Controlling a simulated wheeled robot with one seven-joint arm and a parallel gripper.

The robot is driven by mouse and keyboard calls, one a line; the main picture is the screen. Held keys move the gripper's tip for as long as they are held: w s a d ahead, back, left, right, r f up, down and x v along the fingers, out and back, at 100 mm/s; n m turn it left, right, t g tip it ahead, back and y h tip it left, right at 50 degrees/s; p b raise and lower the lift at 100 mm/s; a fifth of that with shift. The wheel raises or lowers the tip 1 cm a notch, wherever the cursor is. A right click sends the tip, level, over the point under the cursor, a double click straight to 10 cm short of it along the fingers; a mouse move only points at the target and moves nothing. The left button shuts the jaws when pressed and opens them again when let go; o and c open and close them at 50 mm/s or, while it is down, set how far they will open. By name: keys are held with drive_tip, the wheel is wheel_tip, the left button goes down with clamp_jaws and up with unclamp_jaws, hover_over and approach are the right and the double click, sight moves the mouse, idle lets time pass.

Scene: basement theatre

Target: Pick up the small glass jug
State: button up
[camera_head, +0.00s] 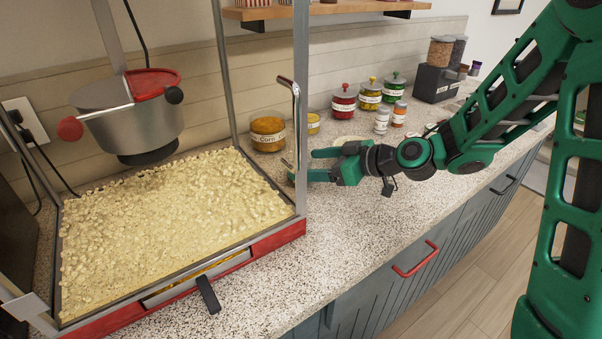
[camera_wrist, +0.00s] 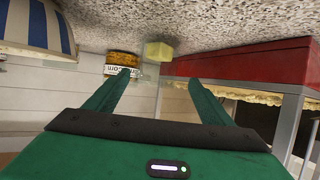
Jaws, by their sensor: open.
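My gripper (camera_head: 312,165) reaches left over the counter, beside the popcorn machine's right post. In the wrist view my gripper (camera_wrist: 159,78) shows two green fingers spread apart with nothing clamped between them. A small see-through vessel with yellow contents (camera_wrist: 158,50), which looks like the glass jug, stands beyond the fingertips, roughly in line with the gap. The wrist picture is upside down. A small yellow-filled vessel (camera_head: 313,123) stands behind my gripper in the head view; I cannot tell for certain that it is the same one.
A corn jar (camera_head: 268,132) stands against the wall. The popcorn machine (camera_head: 255,240) with its red base is close on the left. Several lidded jars, including a red one (camera_head: 343,101), stand at the back. The counter front (camera_head: 340,245) is clear.

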drive_tip(key=shift+w+x, duration=0.2)
drive_tip(key=shift+x, duration=1.7)
drive_tip(key=shift+w+x, duration=0.15)
drive_tip(key=shift+x, duration=1.8)
drive_tip(key=shift+d+r, duration=0.15)
drive_tip(key=shift+r, duration=0.05)
drive_tip(key=shift+c, duration=0.4)
drive_tip(key=c, duration=1.2)
drive_tip(key=shift+o, duration=0.2)
drive_tip(key=shift+r, duration=0.1)
